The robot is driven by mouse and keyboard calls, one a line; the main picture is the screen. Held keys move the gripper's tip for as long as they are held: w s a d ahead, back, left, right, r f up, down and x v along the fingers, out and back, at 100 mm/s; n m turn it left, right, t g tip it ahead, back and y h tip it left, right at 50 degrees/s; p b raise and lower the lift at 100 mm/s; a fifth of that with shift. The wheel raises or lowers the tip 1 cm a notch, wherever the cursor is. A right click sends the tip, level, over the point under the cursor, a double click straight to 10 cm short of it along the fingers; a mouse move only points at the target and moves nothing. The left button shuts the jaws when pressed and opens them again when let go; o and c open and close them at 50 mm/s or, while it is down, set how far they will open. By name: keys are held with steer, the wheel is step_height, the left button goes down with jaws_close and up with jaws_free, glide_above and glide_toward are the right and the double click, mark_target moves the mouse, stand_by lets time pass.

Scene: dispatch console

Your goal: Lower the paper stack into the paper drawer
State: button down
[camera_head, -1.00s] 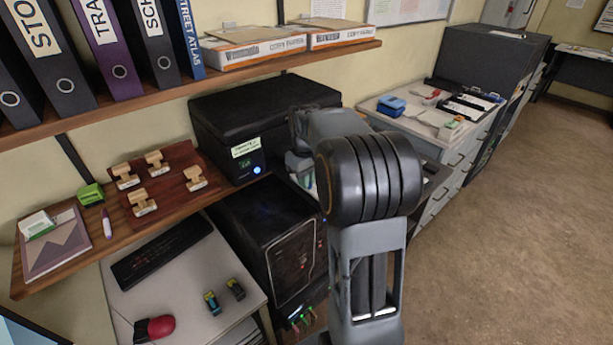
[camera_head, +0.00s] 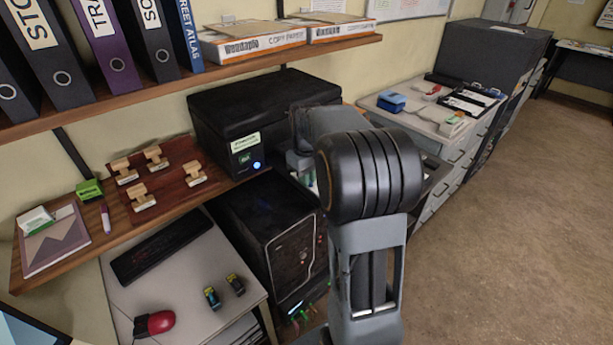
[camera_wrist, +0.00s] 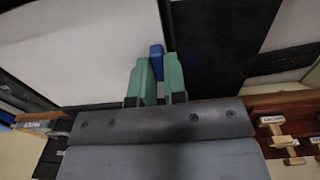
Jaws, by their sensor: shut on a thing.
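In the wrist view my gripper (camera_wrist: 160,75) shows two green fingertips close together with a blue piece (camera_wrist: 157,58) between them. The blue piece is at the right edge of a broad white surface (camera_wrist: 85,45), which looks like the paper stack. I cannot tell how the blue piece joins it. A dark rim (camera_wrist: 22,95) runs along the white surface's lower left; it may be the paper drawer, but how far the stack is inside it cannot be told. In the head view my arm hides the fingertips, the stack and most of the drawer area beside the black printer (camera_head: 255,115).
Below the printer stands a black computer tower (camera_head: 270,240). A rack of wooden stamps (camera_head: 165,175) is on the shelf to its left. The upper shelf holds binders (camera_head: 105,45) and copy paper boxes (camera_head: 250,45). A cabinet (camera_head: 435,125) stands right; the floor (camera_head: 500,240) there is clear.

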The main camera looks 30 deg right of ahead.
steer(key=c, duration=1.1)
jaws_free()
step_height(320, 180, up, 14)
step_height(320, 180, down, 6)
steer(key=s+a+m+t, duration=0.1)
steer(key=a+m, duration=0.1)
steer(key=m, duration=0.1)
steer(key=s+a+f+n+t, duration=0.1)
steer(key=s+a+f+t, duration=0.2)
steer(key=s+a, duration=0.9)
steer(key=s+f, duration=0.2)
steer(key=s, duration=0.1)
steer(key=shift+s, duration=0.3)
